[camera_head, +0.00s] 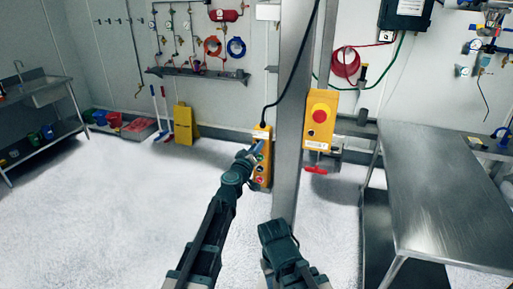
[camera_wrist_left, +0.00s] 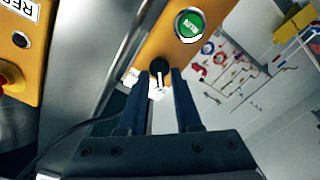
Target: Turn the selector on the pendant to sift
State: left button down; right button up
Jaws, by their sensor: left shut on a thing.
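The pendant (camera_head: 262,134) is a yellow-orange box hanging on a black cable beside the grey column in the head view. In the left wrist view the pendant (camera_wrist_left: 159,42) fills the upper middle, with a green button (camera_wrist_left: 190,25). Below that button is the black selector (camera_wrist_left: 159,66), with a white pointer mark toward the bottom of the picture. My left gripper (camera_head: 256,152) reaches the pendant and covers part of its face. In the left wrist view the left gripper (camera_wrist_left: 165,75) has its fingers on either side of the selector, shut on it. No right gripper fingers show.
A yellow box with a red stop button (camera_head: 320,113) is on the column (camera_head: 290,100), right of the pendant. A steel table (camera_head: 430,190) stands at the right. A sink bench (camera_head: 45,95) is at far left. The floor (camera_head: 110,200) at left is clear.

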pick_arm(q)
jog(key=shift+n, duration=0.6)
jog(key=c, duration=0.9)
grip_release()
jog(key=v, duration=1.3)
jog(key=shift+s+a, duration=0.2)
jog(key=shift+s, duration=0.15)
jog(key=shift+d, duration=0.1)
